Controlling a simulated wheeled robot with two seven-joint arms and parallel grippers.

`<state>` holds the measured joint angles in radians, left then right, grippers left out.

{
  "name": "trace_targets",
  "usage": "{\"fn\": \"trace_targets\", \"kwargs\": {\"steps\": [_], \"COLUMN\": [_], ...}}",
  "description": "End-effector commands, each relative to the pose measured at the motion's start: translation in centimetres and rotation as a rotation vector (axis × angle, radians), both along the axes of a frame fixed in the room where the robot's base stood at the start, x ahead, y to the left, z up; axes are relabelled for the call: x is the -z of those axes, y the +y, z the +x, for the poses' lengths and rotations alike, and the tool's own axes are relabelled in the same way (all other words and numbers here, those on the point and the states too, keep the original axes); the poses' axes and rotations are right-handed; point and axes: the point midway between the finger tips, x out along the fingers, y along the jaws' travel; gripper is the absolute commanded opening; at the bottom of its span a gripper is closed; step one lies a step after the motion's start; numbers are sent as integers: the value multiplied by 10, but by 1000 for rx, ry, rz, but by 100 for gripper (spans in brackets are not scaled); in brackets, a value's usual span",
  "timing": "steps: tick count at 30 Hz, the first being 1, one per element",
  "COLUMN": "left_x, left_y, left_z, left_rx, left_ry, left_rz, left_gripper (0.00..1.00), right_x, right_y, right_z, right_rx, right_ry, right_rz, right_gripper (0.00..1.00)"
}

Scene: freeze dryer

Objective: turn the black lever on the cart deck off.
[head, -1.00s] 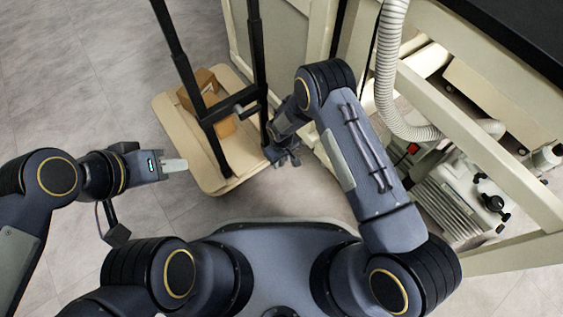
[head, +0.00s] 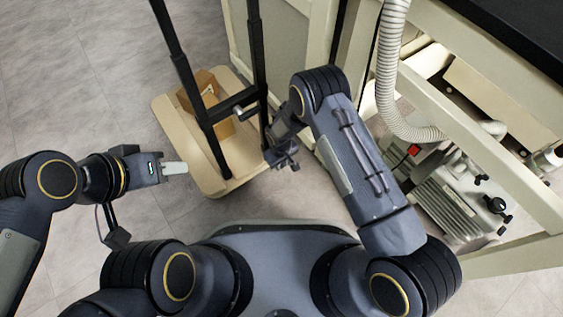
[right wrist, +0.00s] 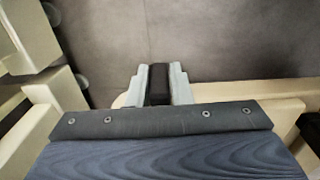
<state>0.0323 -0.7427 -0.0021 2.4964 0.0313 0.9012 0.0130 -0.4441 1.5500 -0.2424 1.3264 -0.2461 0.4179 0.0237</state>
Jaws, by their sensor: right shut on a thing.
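The cart has a beige deck (head: 240,170) and a tall black frame (head: 190,85) in the head view. My right gripper (head: 284,158) is low at the deck's right edge, beside the foot of the frame's nearer right post. In the right wrist view its two grey fingers (right wrist: 158,88) are shut on a short black piece, the black lever (right wrist: 158,80), seen from above. The lever is hidden by the gripper in the head view. My left gripper (head: 174,168) is just left of the deck, apart from it; its fingers overlap from this angle.
An open cardboard box (head: 207,90) sits on the deck. A beige cabinet (head: 285,45) stands behind and right. A white corrugated hose (head: 385,95) and a grey pump (head: 445,200) are at the right. Grey floor is clear at the left.

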Motion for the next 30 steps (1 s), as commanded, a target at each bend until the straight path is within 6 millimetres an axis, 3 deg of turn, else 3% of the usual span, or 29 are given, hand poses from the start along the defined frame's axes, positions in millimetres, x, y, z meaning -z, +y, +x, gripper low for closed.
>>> {"fn": "trace_targets", "kwargs": {"steps": [30], "left_x": [0], "left_y": [0], "left_z": [0], "left_rx": [0], "left_ry": [0], "left_rz": [0], "left_gripper": [36], "right_x": [4], "right_y": [9], "right_z": [-8], "right_rx": [-1], "right_ry": [-337], "right_rz": [-468], "right_gripper": [0]}}
